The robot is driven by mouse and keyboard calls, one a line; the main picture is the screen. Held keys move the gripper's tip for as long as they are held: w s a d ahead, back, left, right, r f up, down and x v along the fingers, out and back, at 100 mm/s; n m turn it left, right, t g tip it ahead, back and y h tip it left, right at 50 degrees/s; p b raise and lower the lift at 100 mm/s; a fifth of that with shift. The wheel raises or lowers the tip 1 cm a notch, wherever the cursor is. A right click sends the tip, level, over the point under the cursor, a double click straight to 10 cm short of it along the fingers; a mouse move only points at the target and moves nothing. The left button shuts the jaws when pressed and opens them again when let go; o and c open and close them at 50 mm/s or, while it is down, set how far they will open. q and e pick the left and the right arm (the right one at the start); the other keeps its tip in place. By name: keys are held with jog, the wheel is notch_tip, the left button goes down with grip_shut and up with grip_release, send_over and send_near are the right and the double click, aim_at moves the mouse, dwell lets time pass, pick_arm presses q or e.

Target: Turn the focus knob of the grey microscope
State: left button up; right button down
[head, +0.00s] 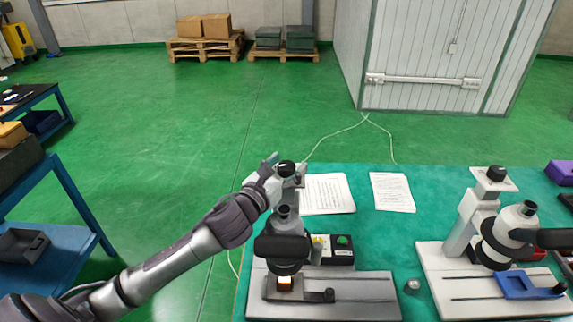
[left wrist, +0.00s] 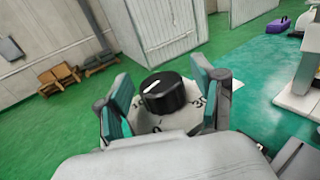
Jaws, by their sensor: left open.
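The grey microscope (head: 345,291) stands at the left end of the green-topped table. Its black focus knob (head: 286,168) sits on top of the column. In the left wrist view, the knob (left wrist: 163,93) has a white mark and sits over a pale dial with figures. My left gripper (head: 283,172) is open at the knob. In the left wrist view, the fingers of my left gripper (left wrist: 165,103) stand on either side of the knob, with gaps visible. The gripper and arm partly hide the column. My right gripper is not in view.
A paler microscope (head: 459,262) with a blue piece (head: 523,284) on its base stands to the right. Paper sheets (head: 328,194) lie behind the grey one. A small box with a green button (head: 342,241) and a small metal knob (head: 412,286) are close by.

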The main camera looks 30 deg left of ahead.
pick_arm(q)
jog(key=c, duration=1.2)
jog(key=shift+o, duration=0.2)
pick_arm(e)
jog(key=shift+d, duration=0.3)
